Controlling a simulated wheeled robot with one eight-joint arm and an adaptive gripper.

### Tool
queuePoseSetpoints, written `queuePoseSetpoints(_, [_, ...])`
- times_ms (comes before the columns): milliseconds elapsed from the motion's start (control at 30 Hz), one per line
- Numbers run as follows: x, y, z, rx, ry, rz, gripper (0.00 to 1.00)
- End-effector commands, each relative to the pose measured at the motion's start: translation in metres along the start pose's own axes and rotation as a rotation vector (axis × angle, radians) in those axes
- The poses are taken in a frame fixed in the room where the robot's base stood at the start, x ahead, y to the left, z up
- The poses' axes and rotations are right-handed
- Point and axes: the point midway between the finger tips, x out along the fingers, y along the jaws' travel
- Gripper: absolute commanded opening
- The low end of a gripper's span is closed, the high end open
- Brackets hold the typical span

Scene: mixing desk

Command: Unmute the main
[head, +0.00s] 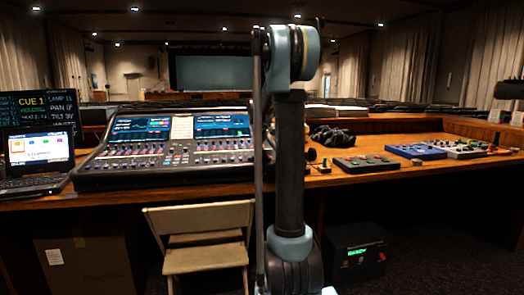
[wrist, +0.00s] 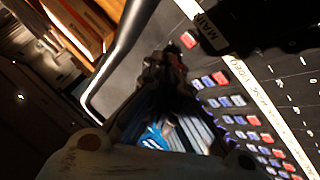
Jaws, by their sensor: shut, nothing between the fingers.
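The mixing desk (head: 218,167) stands on the wooden counter left of my arm in the head view. Its dark panel also fills the right of the wrist view. A red button (wrist: 188,40) sits beside that label. My gripper (wrist: 174,56) is shut and empty, with its fingertips just beside this red button. I cannot tell whether they touch it. In the head view my gripper is hidden behind my arm.
Rows of red and blue buttons (wrist: 238,119) run along the panel near my fingers. A laptop (head: 37,157) stands left of the desk. A folding chair (head: 203,258) is in front. Small effect boxes (head: 365,164) lie on the counter to the right.

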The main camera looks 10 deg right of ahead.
Motion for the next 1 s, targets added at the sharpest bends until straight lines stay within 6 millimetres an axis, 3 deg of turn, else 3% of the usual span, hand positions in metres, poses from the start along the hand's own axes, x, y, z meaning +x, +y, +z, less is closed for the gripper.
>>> queuePoseSetpoints(300, [0.0102, -0.0077, 0.0077, 0.000, 0.000, 0.000, 0.00])
queuePoseSetpoints(1000, [0.0103, -0.0078, 0.0079, 0.000, 0.000, 0.000, 0.00])
